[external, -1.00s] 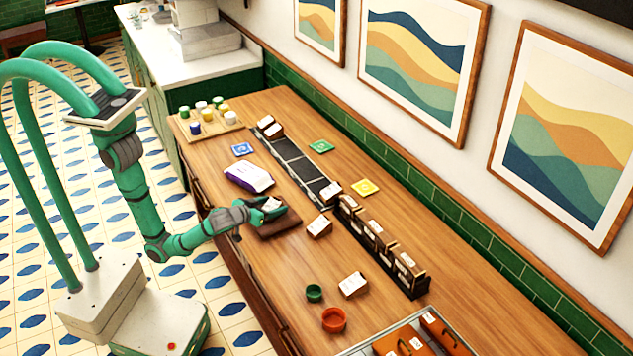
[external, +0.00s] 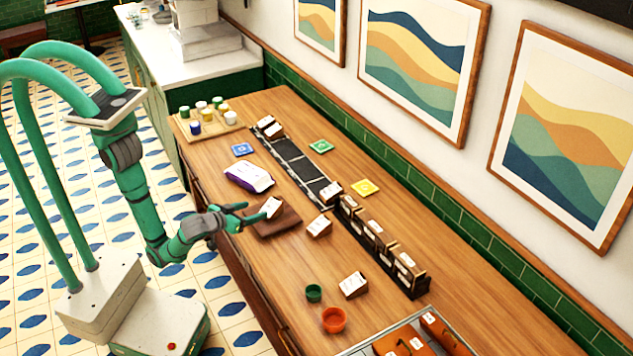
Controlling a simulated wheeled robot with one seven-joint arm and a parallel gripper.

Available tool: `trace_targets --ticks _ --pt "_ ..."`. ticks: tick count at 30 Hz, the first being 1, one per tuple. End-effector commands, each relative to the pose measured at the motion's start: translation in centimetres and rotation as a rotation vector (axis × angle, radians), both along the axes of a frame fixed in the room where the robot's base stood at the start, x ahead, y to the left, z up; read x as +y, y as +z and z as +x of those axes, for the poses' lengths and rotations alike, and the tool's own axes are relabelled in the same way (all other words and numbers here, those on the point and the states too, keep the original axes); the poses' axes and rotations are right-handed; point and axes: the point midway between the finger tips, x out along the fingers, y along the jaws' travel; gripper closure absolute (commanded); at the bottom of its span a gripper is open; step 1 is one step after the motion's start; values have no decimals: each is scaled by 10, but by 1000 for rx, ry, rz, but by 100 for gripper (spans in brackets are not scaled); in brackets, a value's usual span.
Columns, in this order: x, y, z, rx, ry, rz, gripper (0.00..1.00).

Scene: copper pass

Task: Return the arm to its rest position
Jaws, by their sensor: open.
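My gripper (external: 240,215) is open and empty at the near edge of the wooden counter (external: 285,285). Its fingers point right, toward a small block with a white label (external: 271,207). That block stands tilted on a dark brown folded cloth or pad (external: 283,222). A gap shows between the fingertips and the block, though it is small in this view. My arm reaches forward and low from its base at the left, with its elbow bent.
A purple and white packet (external: 249,178), a rack of blocks (external: 378,240), a loose block (external: 319,226), another block (external: 353,285), a green cup (external: 313,293) and an orange bowl (external: 333,319) stand on the counter. A tray of small jars (external: 228,125) is at the far end.

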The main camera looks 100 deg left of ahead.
Motion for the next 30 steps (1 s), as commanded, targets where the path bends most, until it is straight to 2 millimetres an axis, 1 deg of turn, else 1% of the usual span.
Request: trace_targets --ticks 5,19,23,26,29,30 --pt "-6 3 -3 0 1 0 39" --pt "-5 2 -3 0 1 0 39" --pt "-9 0 4 8 -40 13 39" --pt "-24 -7 23 31 -171 53 39" --pt "-58 -21 52 55 -396 108 39" --pt "-77 -30 63 62 -501 129 39"
